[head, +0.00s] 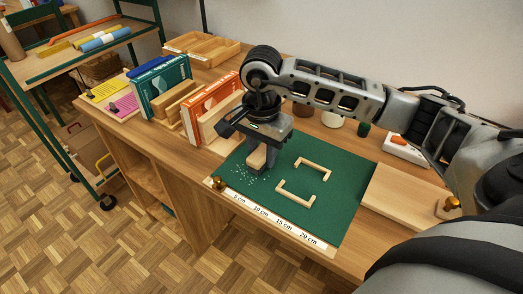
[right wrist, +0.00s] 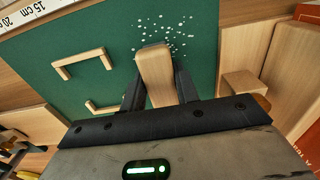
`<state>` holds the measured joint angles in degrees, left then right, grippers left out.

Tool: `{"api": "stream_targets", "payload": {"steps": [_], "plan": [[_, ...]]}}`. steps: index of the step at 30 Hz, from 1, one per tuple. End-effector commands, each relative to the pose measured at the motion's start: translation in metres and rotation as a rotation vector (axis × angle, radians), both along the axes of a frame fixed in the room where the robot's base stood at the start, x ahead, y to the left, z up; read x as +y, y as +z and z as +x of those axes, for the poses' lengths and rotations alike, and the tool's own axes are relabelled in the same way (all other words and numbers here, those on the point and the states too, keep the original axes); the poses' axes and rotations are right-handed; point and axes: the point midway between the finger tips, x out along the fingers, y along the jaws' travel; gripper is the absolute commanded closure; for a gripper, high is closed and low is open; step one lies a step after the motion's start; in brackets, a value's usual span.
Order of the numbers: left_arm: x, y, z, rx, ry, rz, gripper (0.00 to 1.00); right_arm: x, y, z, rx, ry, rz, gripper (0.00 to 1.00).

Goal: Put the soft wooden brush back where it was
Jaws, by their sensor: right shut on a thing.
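My right gripper (head: 263,147) is shut on the soft wooden brush (head: 257,161) over the left part of the green mat (head: 335,206). In the right wrist view the pale wooden brush (right wrist: 156,74) sits between the two dark fingers. Its far end is close to scattered white crumbs (right wrist: 165,32), which also lie on the mat in the head view (head: 240,173). Whether the brush touches the mat is unclear. Two light wooden brackets (head: 313,166) (head: 294,197) lie on the mat to the right, with bare green between them. My left gripper is out of view.
A ruler strip (head: 275,223) runs along the mat's front edge, with a brass knob (head: 218,184) at its left end. An orange book (head: 213,108) and a green book (head: 164,90) stand left of the mat. Cups and a white box (head: 403,150) are behind; a wooden board (head: 408,194) is right.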

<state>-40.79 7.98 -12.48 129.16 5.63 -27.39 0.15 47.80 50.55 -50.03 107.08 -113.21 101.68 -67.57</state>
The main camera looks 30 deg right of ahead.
Motion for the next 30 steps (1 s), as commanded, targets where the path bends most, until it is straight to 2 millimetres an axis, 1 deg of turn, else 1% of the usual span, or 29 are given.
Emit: {"api": "stream_targets", "payload": {"steps": [6,10,11,12,13,20,23,24,26,29,30], "plan": [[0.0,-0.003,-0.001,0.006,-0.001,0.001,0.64,0.0,-0.001,0.0,-0.002,0.0,0.001,0.88],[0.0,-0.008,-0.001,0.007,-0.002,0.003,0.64,0.0,-0.005,0.0,-0.002,0.0,0.001,0.88],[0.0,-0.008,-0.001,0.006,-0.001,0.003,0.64,0.0,-0.005,0.0,-0.002,0.0,0.001,0.67],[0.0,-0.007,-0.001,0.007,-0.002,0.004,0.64,0.0,-0.004,0.0,-0.002,0.0,0.001,0.56],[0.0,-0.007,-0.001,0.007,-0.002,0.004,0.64,0.0,-0.004,0.0,-0.001,0.0,0.0,0.48],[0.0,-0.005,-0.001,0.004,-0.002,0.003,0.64,0.0,-0.004,0.0,-0.001,0.0,0.0,0.48],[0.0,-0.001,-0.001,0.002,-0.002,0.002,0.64,0.0,0.0,0.0,-0.001,0.0,0.0,0.48],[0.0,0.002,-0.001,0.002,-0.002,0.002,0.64,0.0,0.003,0.0,-0.001,0.0,0.0,0.48],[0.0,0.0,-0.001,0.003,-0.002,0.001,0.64,0.001,0.008,0.001,-0.005,0.0,0.002,0.48],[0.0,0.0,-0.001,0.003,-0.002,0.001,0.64,0.0,0.026,0.001,-0.007,0.0,0.001,0.48],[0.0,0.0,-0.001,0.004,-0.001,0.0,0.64,0.001,0.035,0.002,-0.008,-0.001,0.001,0.48]]}}
